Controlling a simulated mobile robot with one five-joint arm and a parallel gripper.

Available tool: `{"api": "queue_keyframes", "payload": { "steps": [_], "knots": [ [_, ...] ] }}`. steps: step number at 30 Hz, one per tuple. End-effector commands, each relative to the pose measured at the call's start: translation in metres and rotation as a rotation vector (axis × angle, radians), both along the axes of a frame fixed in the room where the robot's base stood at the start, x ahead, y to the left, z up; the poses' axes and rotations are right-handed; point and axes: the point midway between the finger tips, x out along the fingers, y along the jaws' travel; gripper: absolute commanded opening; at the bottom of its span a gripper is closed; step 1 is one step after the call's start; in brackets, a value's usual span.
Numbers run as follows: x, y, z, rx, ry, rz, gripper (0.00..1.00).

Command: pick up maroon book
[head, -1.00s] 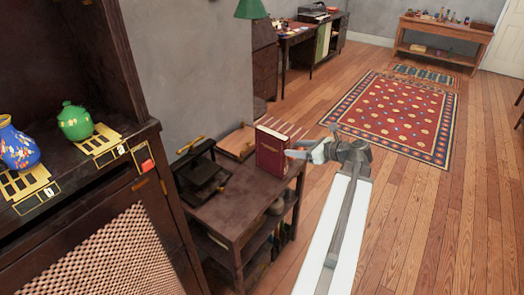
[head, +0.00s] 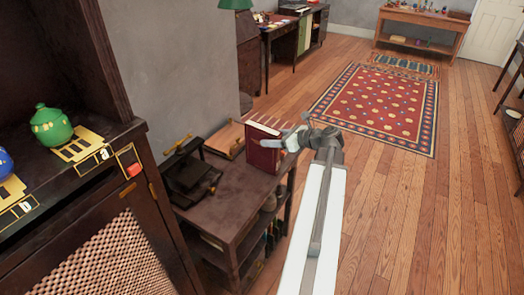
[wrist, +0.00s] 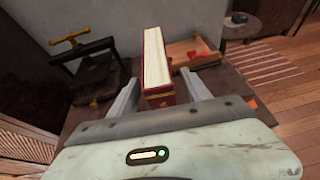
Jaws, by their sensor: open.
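The maroon book (head: 263,157) stands upright near the right edge of a small dark wooden table (head: 225,200). In the wrist view the book (wrist: 157,62) shows its pale page edges, with maroon cover at its near end. My gripper (head: 294,140) is open at the book's upper right in the head view and partly covers it. In the wrist view the fingers of my gripper (wrist: 160,82) lie on either side of the book's near end, with a gap visible on each side. The book's lower part is hidden by my gripper body in the wrist view.
A black press (head: 190,172) stands on the table left of the book, beside a wooden tray (head: 225,138). A dark cabinet (head: 125,240) holding a green jar (head: 51,125) stands at left. Open floor and a red rug (head: 378,105) lie to the right.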

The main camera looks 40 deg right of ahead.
Motion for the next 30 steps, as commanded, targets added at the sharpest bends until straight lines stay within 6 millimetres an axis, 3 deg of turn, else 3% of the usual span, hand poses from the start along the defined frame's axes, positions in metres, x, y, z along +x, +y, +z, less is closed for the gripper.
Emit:
{"api": "queue_keyframes", "payload": {
  "steps": [2,6,12,18,30],
  "knots": [
    [0.014,0.001,-0.013,0.000,0.000,0.003,0.56],
    [0.033,0.004,-0.018,0.000,0.000,0.002,0.56],
    [0.034,0.005,-0.016,-0.001,0.000,0.001,0.56],
    [0.034,0.005,-0.016,0.000,0.000,0.002,0.01],
    [0.034,0.006,-0.016,0.000,0.000,0.002,0.00]
  ]
}}
